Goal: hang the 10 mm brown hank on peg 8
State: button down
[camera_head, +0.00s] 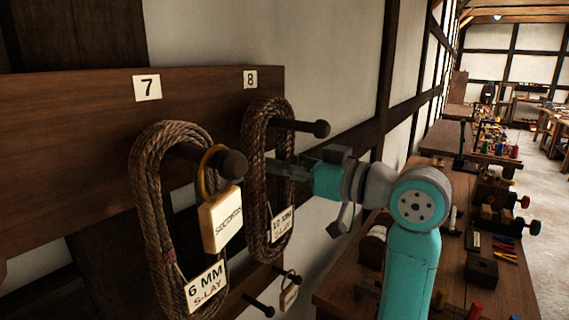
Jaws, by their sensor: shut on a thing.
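The brown 10 mm hank (252,145), with a white tag (282,225) whose second line is hard to read, hangs upright below the number 8 plate (250,79). Peg 8 (300,127) runs out through the upper part of its loop, its round knob clear to the right. The top of the loop lies just above the peg; I cannot tell whether the peg bears its weight. My gripper (277,168) comes in from the right below the peg and is shut on the hank. The fingertips are partly hidden against the rope.
Peg 7 (228,163) on the left holds a 6 mm S-lay hank (148,205) and a "SECONDS" tag (221,219) on a ring. Lower pegs (258,306) carry another tag (289,296). A cluttered workbench (340,287) stands at right, below my arm.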

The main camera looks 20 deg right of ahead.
jog(key=c, duration=0.8)
grip_release()
jog(key=shift+s+d, duration=0.1)
jog(key=v, duration=1.1)
jog(key=shift+s+d, duration=0.15)
jog(key=shift+s, duration=0.2)
